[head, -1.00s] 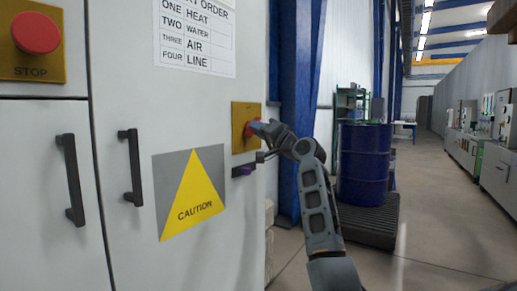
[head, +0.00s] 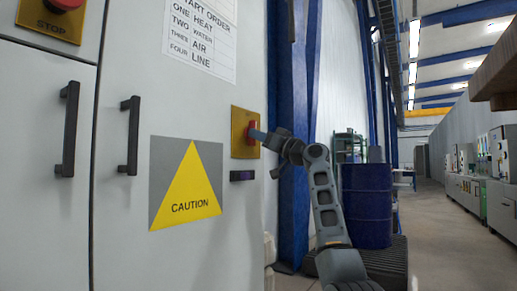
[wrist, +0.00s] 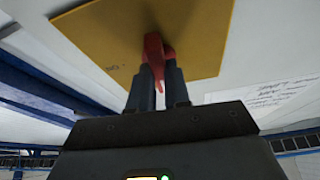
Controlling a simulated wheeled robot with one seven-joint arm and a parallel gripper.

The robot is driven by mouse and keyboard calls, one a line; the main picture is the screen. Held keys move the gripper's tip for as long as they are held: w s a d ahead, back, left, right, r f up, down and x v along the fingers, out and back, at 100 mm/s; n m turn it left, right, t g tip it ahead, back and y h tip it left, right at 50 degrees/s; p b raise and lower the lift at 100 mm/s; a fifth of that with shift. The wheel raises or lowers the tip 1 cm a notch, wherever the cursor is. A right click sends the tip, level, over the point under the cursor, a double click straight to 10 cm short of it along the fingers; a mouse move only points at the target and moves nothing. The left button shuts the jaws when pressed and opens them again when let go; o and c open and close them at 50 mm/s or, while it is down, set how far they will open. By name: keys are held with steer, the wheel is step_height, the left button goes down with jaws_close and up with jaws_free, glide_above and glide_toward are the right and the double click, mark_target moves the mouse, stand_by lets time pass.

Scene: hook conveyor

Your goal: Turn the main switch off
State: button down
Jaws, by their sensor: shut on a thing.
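The main switch is a red handle on a yellow plate (head: 239,144) fixed to the grey cabinet in the head view. My gripper (head: 258,134) is at the plate, its fingers at the red handle (head: 252,128). In the wrist view the two dark fingers (wrist: 158,88) are shut on the red handle (wrist: 153,48), which shows between and just beyond them. The yellow plate (wrist: 205,30) fills the top of that view. Some small lettering on the plate is too small to read, and the fingers hide part of the handle.
A red STOP button (head: 66,4) is at the upper left. The cabinet has black door handles (head: 130,135), a CAUTION sign (head: 187,184), a start order sheet (head: 200,38) and a small dark box (head: 242,175). A blue drum (head: 366,205) stands right of my arm.

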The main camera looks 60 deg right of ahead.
steer(key=shift+f+n+y+b, duration=0.2)
steer(key=shift+n+y+b, duration=0.25)
steer(key=shift+n, duration=0.25)
steer(key=shift+r, duration=0.1)
steer(key=c, duration=1.1)
jaws_free()
steer(key=shift+s, duration=0.1)
steer(key=p+v, duration=0.1)
steer(key=v, duration=0.6)
steer(key=shift+s+d, duration=0.1)
steer(key=shift+s, duration=0.15)
